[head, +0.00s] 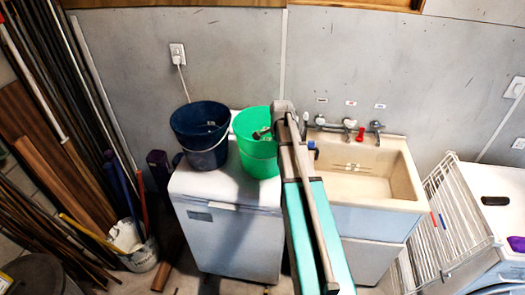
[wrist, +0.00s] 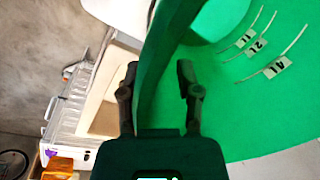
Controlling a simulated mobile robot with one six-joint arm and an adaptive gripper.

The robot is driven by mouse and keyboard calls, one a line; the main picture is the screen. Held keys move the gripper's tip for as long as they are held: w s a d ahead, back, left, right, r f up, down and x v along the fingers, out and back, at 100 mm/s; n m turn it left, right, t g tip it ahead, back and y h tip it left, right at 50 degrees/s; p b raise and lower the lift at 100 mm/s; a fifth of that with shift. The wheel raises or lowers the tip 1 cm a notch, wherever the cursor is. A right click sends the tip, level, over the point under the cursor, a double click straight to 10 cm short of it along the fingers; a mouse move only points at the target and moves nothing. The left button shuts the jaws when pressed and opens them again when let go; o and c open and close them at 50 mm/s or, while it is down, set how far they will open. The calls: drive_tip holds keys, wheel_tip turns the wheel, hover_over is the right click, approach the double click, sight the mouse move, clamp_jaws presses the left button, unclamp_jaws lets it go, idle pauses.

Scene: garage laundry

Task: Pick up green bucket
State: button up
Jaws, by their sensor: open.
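The green bucket (head: 257,160) stands upright on the white appliance, right of a dark blue bucket. My arm reaches up from the front, and my gripper (head: 268,131) is at the green bucket's right rim. In the wrist view, my gripper (wrist: 157,70) is open, with a finger on each side of the darker green rim wall. The right finger is on the inner side of the green bucket (wrist: 265,115), where volume marks show. The left finger is outside. I cannot tell whether either finger touches the wall. My arm hides part of the bucket's right side in the head view.
The dark blue bucket (head: 201,135) stands close on the left. The white appliance (head: 225,235) bears both buckets. A sink (head: 385,185) with taps is just right of my arm. A white wire rack (head: 450,230) stands farther right. Poles and planks lean at the left.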

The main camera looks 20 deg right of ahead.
clamp_jaws()
drive_tip(key=shift+r, duration=0.15)
idle(0.6)
wheel_tip(320, 180, up, 3)
drive_tip(key=p, duration=0.3)
drive_tip(key=shift+r+p, duration=0.2)
drive_tip(key=shift+p, duration=0.15)
drive_tip(key=s+a+r+p, duration=0.3)
drive_tip(key=s+r+p, duration=0.6)
drive_tip(key=s, duration=0.4)
drive_tip(key=shift+s+r, duration=0.2)
drive_tip(key=shift+s, duration=0.1)
